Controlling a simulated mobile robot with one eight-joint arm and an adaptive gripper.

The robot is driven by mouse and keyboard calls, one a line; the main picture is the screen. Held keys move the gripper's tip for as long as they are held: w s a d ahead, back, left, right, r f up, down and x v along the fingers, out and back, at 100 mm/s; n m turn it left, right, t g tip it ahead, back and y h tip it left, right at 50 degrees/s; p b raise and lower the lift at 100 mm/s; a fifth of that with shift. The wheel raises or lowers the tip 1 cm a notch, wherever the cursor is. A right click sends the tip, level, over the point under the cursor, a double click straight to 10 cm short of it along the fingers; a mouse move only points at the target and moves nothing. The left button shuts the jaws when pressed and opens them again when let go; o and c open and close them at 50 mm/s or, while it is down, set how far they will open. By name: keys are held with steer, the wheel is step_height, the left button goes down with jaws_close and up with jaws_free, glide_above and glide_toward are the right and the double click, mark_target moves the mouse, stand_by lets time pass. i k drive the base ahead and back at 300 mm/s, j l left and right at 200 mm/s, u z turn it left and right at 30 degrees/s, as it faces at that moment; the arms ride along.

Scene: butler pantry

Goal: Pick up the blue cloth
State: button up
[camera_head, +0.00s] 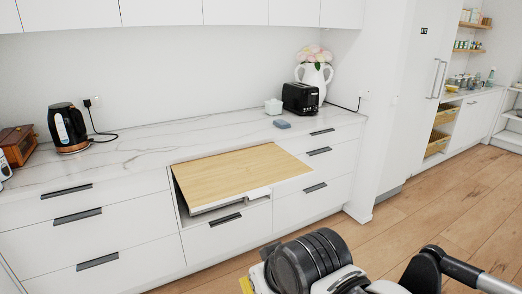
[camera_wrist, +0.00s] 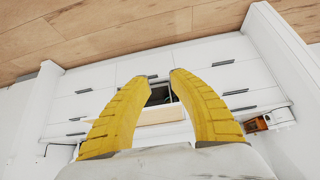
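The blue cloth (camera_head: 282,124) is a small folded blue-grey piece lying flat on the marble counter, in front of the white lidded jar and left of the toaster's base. I cannot make it out in the wrist view. My gripper (camera_wrist: 160,76) has two yellow ribbed fingers. They are apart, with nothing visible between them, so it is open. In the head view only a bit of yellow shows at the bottom edge (camera_head: 246,285), in front of the cabinets and well away from the cloth.
A black toaster (camera_head: 300,98), a white jar (camera_head: 273,106) and a flower pitcher (camera_head: 316,78) stand near the cloth. A wooden board (camera_head: 235,172) sits over a pulled-out drawer, jutting from the counter. A black kettle (camera_head: 68,127) stands left. The wooden floor (camera_head: 440,215) is clear at right.

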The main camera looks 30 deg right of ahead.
mark_target(281, 123)
steer(key=i+l+z, duration=0.2)
steer(key=i+l, duration=1.35)
steer(key=l, duration=0.25)
steer(key=i+l+z, duration=0.2)
steer(key=i+l, duration=1.4)
steer(key=i+j, duration=0.05)
steer(key=i, duration=0.05)
